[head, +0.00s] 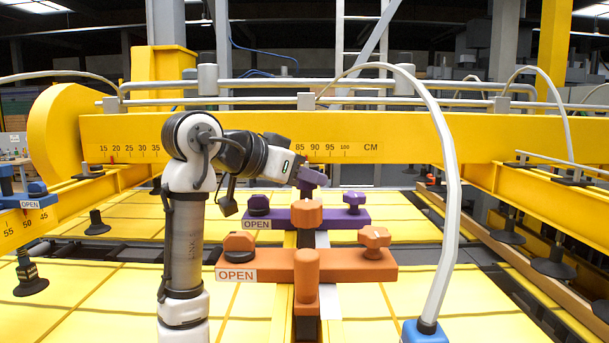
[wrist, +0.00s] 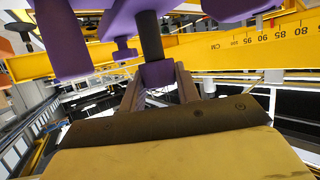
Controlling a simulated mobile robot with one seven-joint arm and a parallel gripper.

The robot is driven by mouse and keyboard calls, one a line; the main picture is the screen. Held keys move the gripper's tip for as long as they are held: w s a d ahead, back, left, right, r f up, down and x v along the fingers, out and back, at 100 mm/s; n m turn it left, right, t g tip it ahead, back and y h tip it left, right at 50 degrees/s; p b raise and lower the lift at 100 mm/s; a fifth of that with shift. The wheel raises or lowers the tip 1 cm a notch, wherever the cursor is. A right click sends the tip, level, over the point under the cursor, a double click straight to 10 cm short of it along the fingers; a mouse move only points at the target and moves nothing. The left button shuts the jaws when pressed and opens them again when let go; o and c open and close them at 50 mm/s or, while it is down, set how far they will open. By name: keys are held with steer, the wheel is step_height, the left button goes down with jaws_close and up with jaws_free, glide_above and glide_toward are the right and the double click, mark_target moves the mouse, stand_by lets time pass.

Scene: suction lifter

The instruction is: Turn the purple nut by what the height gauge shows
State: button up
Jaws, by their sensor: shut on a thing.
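My gripper (wrist: 158,85) is shut on a small purple block at the end of a dark shaft, seemingly the purple nut (wrist: 157,73). In the head view, a purple piece (head: 312,178) shows beside the end of my arm, above the purple crossbar (head: 315,218). My arm hides part of this area. The purple crossbar has a knob (head: 354,201) at its right and an "OPEN" label at its left. A centimetre scale (head: 340,149) runs along the yellow beam, partly hidden by my arm. I cannot tell whether it is the height gauge.
An orange crossbar (head: 330,265) with a star knob (head: 375,241) lies nearer than the purple one. A pale hose (head: 446,180) arches on the right into a blue fitting (head: 425,332). Suction cups (head: 553,264) hang at the right.

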steer(key=shift+g, duration=0.3)
steer(key=m+g+h, duration=0.2)
steer(key=m+g, duration=0.1)
steer(key=m, duration=0.1)
steer(key=shift+g, duration=0.3)
steer(key=shift+w+m+g+h, duration=0.15)
steer(key=shift+m+g+h, duration=0.35)
steer(key=shift+m+g, duration=1.1)
steer(key=shift+g, duration=0.3)
steer(key=o, duration=1)
